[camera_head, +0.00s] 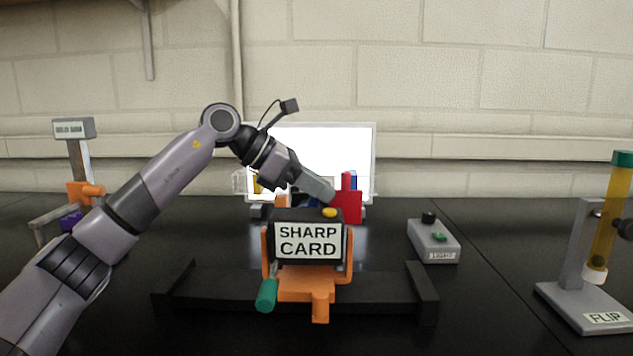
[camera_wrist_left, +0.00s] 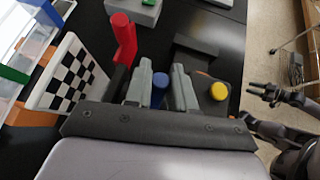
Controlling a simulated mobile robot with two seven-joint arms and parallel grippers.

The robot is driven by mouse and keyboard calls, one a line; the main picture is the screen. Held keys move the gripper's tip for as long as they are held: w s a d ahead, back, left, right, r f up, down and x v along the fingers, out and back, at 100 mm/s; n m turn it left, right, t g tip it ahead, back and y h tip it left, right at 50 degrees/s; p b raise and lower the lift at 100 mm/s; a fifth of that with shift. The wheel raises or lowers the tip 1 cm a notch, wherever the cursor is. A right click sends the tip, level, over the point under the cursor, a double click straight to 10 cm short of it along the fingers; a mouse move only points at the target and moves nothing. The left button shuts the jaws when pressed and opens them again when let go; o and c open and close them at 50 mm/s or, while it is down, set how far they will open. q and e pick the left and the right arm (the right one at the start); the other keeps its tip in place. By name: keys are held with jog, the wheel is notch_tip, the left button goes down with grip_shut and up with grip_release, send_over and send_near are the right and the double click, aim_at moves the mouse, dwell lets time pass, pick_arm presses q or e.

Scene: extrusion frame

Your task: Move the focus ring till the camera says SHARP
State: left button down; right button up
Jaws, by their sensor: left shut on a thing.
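The camera (camera_head: 335,214) is a dark box on an orange mount, with a yellow button on top. Its front label reads SHARP CARD (camera_head: 308,242). My left gripper (camera_head: 328,197) reaches down behind the camera's top. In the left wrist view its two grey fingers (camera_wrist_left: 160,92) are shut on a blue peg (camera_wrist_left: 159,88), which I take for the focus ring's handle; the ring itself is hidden. A red block with an upright tab (camera_head: 347,204) stands close beside the fingers; it also shows in the left wrist view (camera_wrist_left: 124,42). My right gripper (camera_wrist_left: 268,93) shows small at the right there.
A black rail (camera_head: 375,310) carries the orange mount, which has a green knob (camera_head: 267,294). A checkered card (camera_wrist_left: 72,75) stands left in the wrist view. A grey switch box (camera_head: 433,241) and a FLIP stand (camera_head: 585,303) are at right. A bright panel (camera_head: 340,140) stands behind.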

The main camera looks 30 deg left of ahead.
pick_arm(q)
jog(key=c, duration=1)
grip_release()
jog(key=shift+s+r, duration=0.1)
jog(key=v, duration=0.7)
